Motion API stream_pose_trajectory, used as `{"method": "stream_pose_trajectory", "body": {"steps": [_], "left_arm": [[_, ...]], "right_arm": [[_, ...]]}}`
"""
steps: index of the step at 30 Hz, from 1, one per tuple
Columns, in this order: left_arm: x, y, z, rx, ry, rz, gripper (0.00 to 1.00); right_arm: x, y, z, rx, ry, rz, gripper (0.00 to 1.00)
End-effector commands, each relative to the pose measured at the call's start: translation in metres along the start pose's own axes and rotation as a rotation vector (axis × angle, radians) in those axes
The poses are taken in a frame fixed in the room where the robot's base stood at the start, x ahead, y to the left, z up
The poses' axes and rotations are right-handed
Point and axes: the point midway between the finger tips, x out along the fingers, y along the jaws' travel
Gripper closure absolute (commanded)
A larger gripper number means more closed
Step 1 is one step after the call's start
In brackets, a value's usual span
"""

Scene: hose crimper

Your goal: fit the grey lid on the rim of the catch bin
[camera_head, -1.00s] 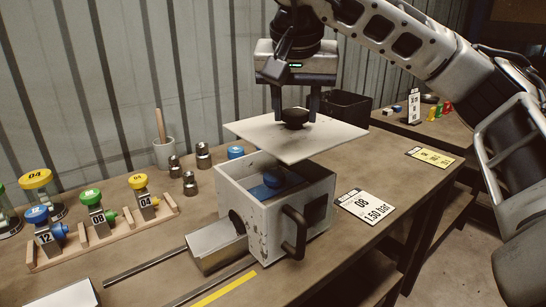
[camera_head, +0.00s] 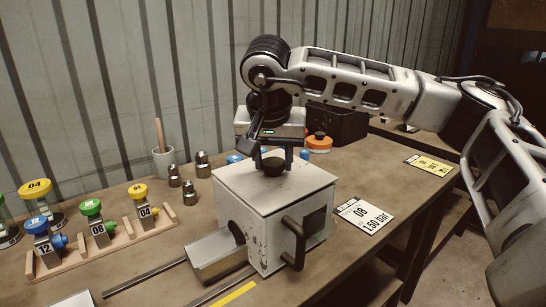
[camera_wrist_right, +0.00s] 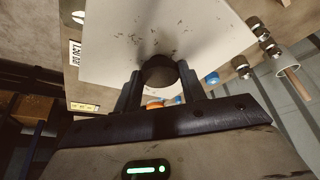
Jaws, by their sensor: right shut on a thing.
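The grey lid (camera_head: 290,186) is a flat plate with a round black knob (camera_head: 273,165). It lies level over the top of the catch bin (camera_head: 265,235), a worn light-grey box with a black side handle, and covers its opening. The lid's edges look lined up with the bin's walls; whether a thin gap remains I cannot tell. My right gripper (camera_head: 272,158) is above the lid and shut on the knob. In the right wrist view the fingers (camera_wrist_right: 159,88) hold the knob from both sides, and the lid (camera_wrist_right: 190,25) spreads beyond it. My left gripper is not in view.
A metal chute (camera_head: 215,250) sticks out at the bin's left front. A wooden rack (camera_head: 105,238) with several coloured-cap fittings stands at left. Steel fittings (camera_head: 203,165) and a cup (camera_head: 163,163) stand behind. A card (camera_head: 364,214) lies at right, near the bench edge.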

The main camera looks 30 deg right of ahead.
Motion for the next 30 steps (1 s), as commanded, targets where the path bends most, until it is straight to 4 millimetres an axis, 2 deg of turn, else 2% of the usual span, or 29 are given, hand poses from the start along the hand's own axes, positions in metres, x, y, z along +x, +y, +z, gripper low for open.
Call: {"method": "stream_pose_trajectory", "body": {"steps": [6, 7, 9, 17, 22, 30], "left_arm": [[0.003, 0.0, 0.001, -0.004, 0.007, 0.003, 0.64], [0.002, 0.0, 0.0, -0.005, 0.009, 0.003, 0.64], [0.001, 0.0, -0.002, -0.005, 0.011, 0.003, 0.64], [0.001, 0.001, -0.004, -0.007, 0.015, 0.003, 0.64], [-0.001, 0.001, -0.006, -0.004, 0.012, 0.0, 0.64], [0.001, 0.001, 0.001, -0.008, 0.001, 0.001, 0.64]], "right_arm": [[0.007, 0.0, 0.003, 0.0, 0.001, -0.001, 0.88], [0.006, 0.0, 0.003, 0.0, 0.0, -0.001, 0.54], [0.006, 0.0, 0.003, 0.0, 0.0, 0.0, 0.38], [0.005, 0.0, 0.002, 0.0, 0.0, 0.0, 0.38], [-0.007, -0.001, -0.001, 0.0, 0.002, -0.002, 0.38], [-0.064, -0.001, 0.0, -0.001, 0.003, -0.004, 0.38]]}}
